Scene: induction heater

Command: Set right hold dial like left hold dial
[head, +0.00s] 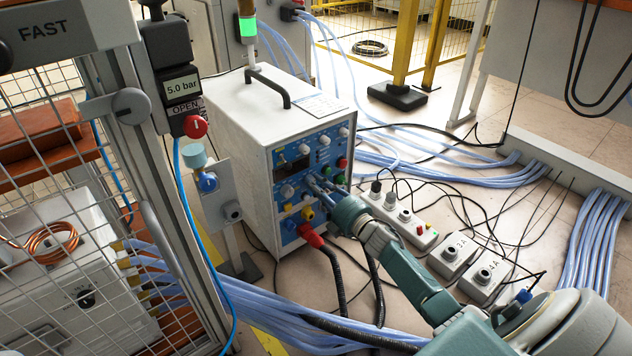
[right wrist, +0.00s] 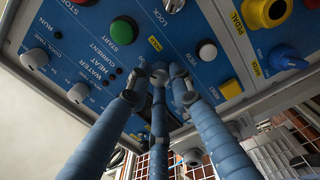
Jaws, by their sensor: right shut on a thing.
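The white heater cabinet (head: 220,120) has a blue front panel (head: 326,146) with several dials. My right gripper (head: 318,184) reaches that panel from the lower right. In the right wrist view its three blue fingers close around a small grey dial (right wrist: 158,75), which they partly hide. A pale dial (head: 287,191) sits to the left of the gripper on the panel. Other pale dials (right wrist: 34,57) and (right wrist: 78,92) show in the right wrist view. I cannot read which dials are the hold dials, or where the held dial points. My left gripper is not in view.
A red connector (head: 311,236) with a black cable sticks out low on the panel. Cables and a socket strip (head: 398,217) cover the floor. A mesh cage (head: 60,170) stands left.

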